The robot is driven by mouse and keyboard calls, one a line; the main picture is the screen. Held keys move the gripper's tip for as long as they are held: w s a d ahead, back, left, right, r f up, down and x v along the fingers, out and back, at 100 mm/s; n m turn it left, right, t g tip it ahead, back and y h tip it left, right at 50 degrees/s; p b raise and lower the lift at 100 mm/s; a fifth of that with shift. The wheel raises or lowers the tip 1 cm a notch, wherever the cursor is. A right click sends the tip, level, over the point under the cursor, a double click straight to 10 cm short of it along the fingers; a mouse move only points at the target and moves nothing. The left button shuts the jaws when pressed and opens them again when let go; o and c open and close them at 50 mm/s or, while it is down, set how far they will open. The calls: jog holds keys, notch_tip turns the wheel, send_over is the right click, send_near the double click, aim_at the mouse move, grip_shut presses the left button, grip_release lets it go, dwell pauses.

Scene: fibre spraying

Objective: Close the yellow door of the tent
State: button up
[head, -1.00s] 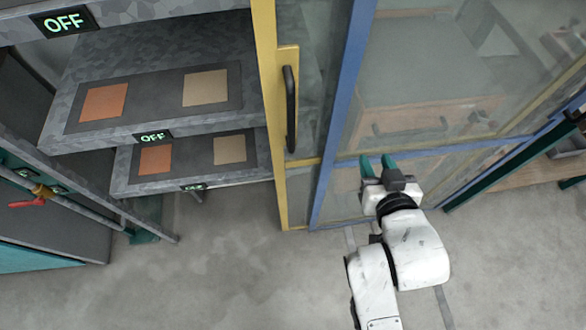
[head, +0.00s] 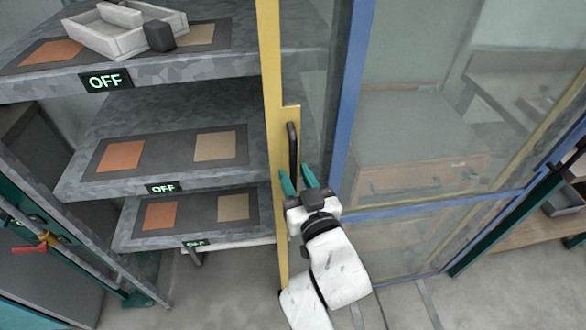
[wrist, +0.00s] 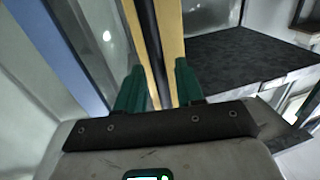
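The yellow door (head: 274,110) of the tent stands ajar, its yellow edge upright in the middle of the head view, with shelves showing to its left. A black vertical handle (head: 292,150) sits on its yellow frame. My gripper (head: 298,178) is at the lower end of the handle, its two green fingers apart and pointing up. In the wrist view the black handle (wrist: 151,40) runs between the open fingers (wrist: 158,82), with the yellow frame behind it. I cannot tell whether either finger touches the handle.
Grey shelves with OFF displays (head: 107,81) fill the left side, and a white tray (head: 115,30) lies on the top one. A blue-framed clear panel (head: 345,110) stands right of the door. A red-handled valve (head: 35,246) is at the far left. The floor below is open.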

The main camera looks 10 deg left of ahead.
jog(key=shift+x, duration=1.05)
grip_shut()
